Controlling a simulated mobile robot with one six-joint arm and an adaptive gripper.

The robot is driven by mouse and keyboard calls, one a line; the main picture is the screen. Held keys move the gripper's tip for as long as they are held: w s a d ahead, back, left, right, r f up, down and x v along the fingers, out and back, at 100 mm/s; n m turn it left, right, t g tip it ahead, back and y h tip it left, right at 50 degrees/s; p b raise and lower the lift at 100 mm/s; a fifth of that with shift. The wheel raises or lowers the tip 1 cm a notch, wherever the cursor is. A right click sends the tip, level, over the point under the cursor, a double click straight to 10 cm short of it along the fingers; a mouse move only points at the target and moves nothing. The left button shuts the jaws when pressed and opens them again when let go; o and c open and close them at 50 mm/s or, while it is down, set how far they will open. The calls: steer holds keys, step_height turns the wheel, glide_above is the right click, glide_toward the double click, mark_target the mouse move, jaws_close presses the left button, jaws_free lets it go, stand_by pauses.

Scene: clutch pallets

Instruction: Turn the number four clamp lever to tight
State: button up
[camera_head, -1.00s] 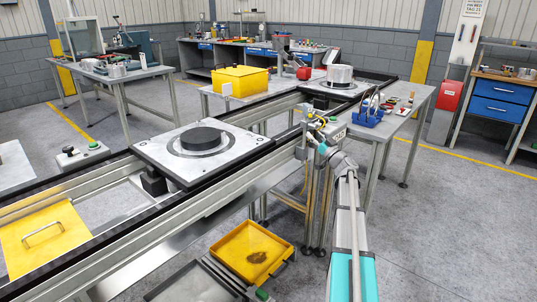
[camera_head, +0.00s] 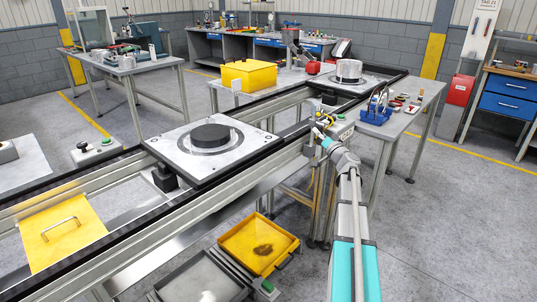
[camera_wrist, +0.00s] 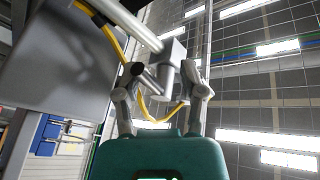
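My gripper (camera_wrist: 163,80) is open in the wrist view, with one finger on each side of a grey metal fitting (camera_wrist: 173,75). A short rod with a dark round knob (camera_wrist: 137,69) sticks out of this fitting beside the left finger. It looks like a clamp lever, but I see no number on it. I cannot tell whether the fingers touch it. In the head view my gripper (camera_head: 320,134) is small, at the near side of the conveyor rail. The lever is too small to make out there.
A yellow cable (camera_wrist: 150,115) loops close to the fingers. A pallet (camera_head: 237,160) with a dark disc (camera_head: 210,136) sits on the conveyor, left of my arm. A side table with a blue tool holder (camera_head: 376,114) stands behind the gripper. A yellow tray (camera_head: 232,238) is below. Floor at right is clear.

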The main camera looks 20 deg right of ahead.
steer(key=s+a+r+m+g+h+p, duration=0.15)
steer(key=s+m+p, duration=0.4)
steer(key=s, duration=0.95)
steer(key=w+a+n+g+y+p, duration=0.2)
steer(key=a+g+p, duration=0.1)
steer(key=a, duration=0.9)
steer(key=w+a+n+g+y+p, duration=0.2)
steer(key=a+g+y+p, duration=0.1)
steer(key=a, duration=1)
steer(key=shift+w+a+p, duration=0.15)
steer(key=shift+w+p, duration=0.25)
steer(key=shift+p, duration=0.15)
steer(key=shift+n, duration=0.25)
steer(key=s+a+f+n+g+h, duration=0.1)
steer(key=s+a+f+n+g, duration=0.3)
steer(key=s+a, duration=0.4)
steer(key=s+a+f+n+g+h, duration=0.2)
steer(key=s+a+f+n+g, duration=0.2)
steer(key=s+a+f+g, duration=0.3)
steer(key=shift+s+a+g, duration=0.45)
steer(key=shift+a+g, duration=0.4)
steer(key=shift+g, duration=0.1)
